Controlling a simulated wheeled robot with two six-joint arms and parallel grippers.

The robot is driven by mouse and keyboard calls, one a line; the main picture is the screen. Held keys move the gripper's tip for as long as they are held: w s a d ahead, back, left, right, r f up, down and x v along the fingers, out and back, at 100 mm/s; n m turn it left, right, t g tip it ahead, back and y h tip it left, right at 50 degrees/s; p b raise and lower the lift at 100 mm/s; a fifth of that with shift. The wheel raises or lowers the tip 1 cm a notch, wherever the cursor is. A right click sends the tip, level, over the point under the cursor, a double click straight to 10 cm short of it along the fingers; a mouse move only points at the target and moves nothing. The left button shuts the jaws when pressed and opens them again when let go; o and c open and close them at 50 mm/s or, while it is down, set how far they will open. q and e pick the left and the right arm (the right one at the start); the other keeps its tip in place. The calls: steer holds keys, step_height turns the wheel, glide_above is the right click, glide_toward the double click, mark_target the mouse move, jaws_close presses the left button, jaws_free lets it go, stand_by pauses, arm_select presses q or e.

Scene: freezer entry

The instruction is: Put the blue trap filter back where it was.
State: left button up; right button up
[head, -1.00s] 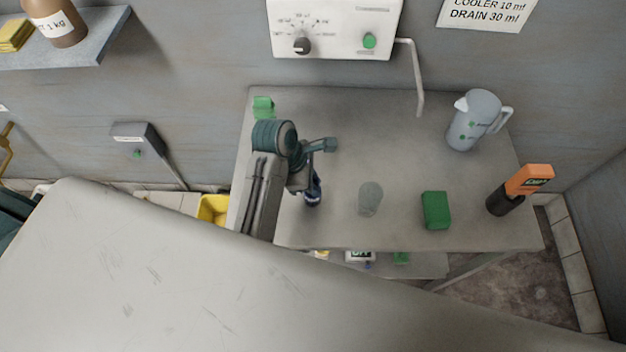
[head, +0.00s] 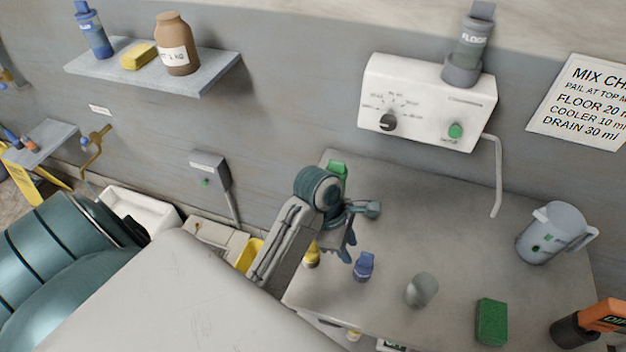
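No part in view can be told for certain as the blue trap filter. A small blue bottle-like item (head: 363,267) stands on the grey table (head: 430,190), in the head view. My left gripper (head: 360,226) is above the table's left part, just behind and above the blue item. Its fingers look spread, with nothing seen between them, and it appears apart from the blue item. My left arm hides part of the table's left edge. My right gripper is out of view.
On the table are a grey cup (head: 421,290), a green sponge (head: 491,322), a jug (head: 550,234), an orange-and-black item (head: 603,316), a green item (head: 338,170) and a yellow item (head: 312,256). A dispenser box (head: 428,105) and a shelf (head: 205,80) are on the wall.

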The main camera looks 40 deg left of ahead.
arm_select(q)
steer(key=a, duration=0.2)
steer(key=s+a+b, duration=0.1)
steer(key=a, duration=0.1)
steer(key=s+a+b, duration=0.1)
steer(key=a, duration=0.2)
steer(key=shift+f, duration=0.1)
steer(key=shift+s+a, duration=0.2)
steer(key=shift+a, duration=0.3)
